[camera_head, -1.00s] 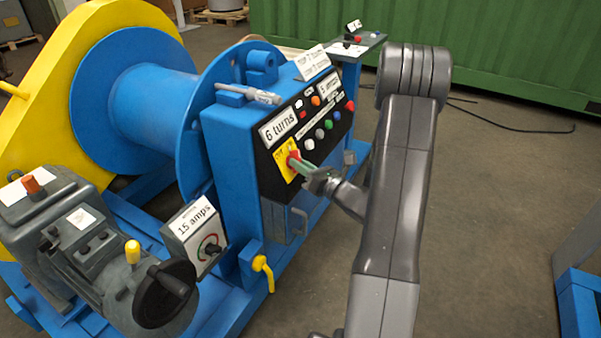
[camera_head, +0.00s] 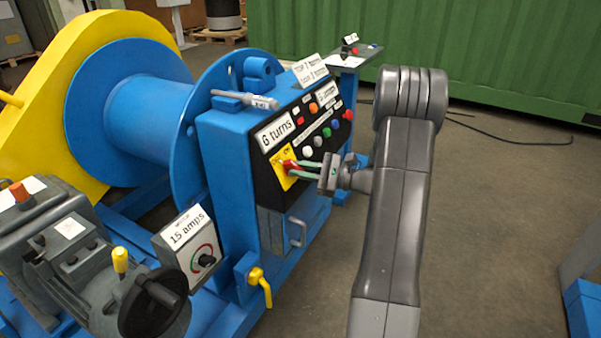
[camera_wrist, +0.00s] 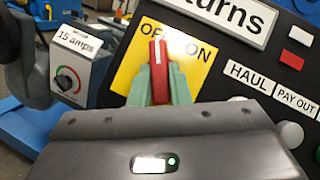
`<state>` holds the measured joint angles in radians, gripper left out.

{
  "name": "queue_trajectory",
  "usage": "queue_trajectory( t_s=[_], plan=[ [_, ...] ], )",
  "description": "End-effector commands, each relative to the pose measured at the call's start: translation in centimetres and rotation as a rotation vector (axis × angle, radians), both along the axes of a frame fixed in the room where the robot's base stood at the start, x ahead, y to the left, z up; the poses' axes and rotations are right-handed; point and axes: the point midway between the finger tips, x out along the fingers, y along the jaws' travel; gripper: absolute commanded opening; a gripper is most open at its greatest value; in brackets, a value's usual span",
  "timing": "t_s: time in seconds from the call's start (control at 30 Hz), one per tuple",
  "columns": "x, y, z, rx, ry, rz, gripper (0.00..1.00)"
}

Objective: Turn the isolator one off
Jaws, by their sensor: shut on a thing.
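The isolator is a red handle with a white line (camera_wrist: 159,68) on a yellow plate (camera_wrist: 128,68) lettered OFF and ON. In the wrist view the handle stands upright between the two words, covering part of the lettering, while the plate is tilted. My gripper (camera_wrist: 160,84) has its green fingers on either side of the red handle, shut on it. In the head view the yellow plate (camera_head: 283,158) is on the black panel's lower left, and my gripper (camera_head: 303,169) reaches it from the right. The handle's exact angle is hard to tell there.
Coloured buttons (camera_head: 326,131) sit close right of the plate on the black panel. A "6 turns" label (camera_head: 277,134) is above. A "15 amps" box (camera_head: 190,240) and a yellow valve handle (camera_head: 262,285) are lower left. Open floor (camera_head: 490,200) lies right.

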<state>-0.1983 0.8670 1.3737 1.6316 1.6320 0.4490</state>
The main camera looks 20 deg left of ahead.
Motion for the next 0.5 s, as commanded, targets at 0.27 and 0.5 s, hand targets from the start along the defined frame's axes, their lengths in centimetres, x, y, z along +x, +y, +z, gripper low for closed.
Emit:
queue_trajectory(
  t_s=[0.27,0.5],
  plan=[
    [0.20,0.03,0.05,-0.014,-0.161,0.081,0.00],
    [0.24,0.01,0.10,-0.020,-0.234,0.119,0.00]
  ],
)
